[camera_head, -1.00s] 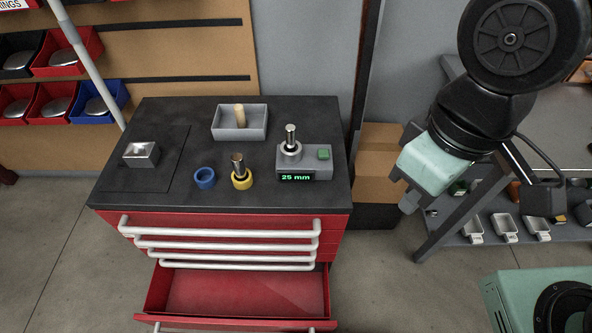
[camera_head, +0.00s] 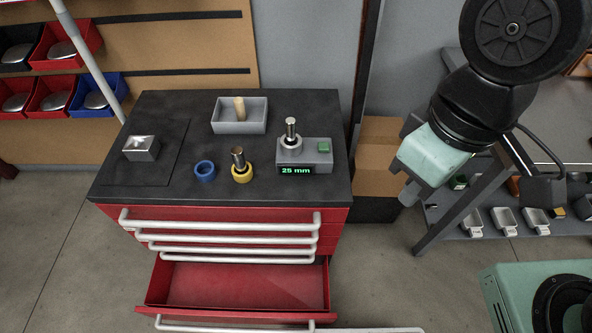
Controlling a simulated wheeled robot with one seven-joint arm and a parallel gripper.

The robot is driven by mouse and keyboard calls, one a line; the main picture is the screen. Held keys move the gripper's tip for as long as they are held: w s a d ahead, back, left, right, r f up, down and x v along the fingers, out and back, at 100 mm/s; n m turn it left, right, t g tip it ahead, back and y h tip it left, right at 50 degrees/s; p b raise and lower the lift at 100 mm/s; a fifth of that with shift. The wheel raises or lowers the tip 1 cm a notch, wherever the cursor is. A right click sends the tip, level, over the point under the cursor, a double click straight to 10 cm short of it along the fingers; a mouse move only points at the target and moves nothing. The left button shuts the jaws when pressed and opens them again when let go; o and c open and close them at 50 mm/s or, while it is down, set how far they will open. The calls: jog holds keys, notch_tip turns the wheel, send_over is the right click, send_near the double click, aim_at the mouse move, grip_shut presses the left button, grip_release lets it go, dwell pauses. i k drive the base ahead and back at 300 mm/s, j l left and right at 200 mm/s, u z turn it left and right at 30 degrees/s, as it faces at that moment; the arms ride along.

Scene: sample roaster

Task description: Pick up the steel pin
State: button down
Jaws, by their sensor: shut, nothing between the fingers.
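A bright steel pin (camera_head: 291,129) stands upright in a grey collar on a grey gauge block (camera_head: 318,150) whose green display reads 25 mm. A second, darker metal pin (camera_head: 238,156) stands upright in a yellow ring (camera_head: 242,175), to the left of the gauge on the same black cabinet top (camera_head: 215,192). A tan peg (camera_head: 239,108) stands in a grey tray (camera_head: 255,127) behind them. My gripper (camera_head: 408,194) hangs to the right of the cabinet, apart from both pins. It is shut and empty, pointing down and left.
A blue ring (camera_head: 204,171) and a small metal block (camera_head: 141,148) are on the cabinet top. A red drawer (camera_head: 240,285) stands open at the front. Cardboard boxes (camera_head: 378,150) and a shelf with small scoops (camera_head: 504,220) are right of the cabinet.

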aim_at(290, 122)
jog(key=l+u, duration=0.25)
jog(key=u, duration=0.2)
jog(key=i+l+u, duration=0.1)
jog(key=l+u, duration=0.15)
jog(key=u, duration=0.2)
jog(key=l+u, duration=0.25)
jog(key=u, duration=0.15)
jog(key=l+u, duration=0.25)
jog(key=u, duration=0.2)
jog(key=k+l+u, duration=0.15)
jog(key=u, duration=0.3)
jog(key=l+u, duration=0.5)
jog(key=u, duration=0.15)
jog(key=k, duration=0.05)
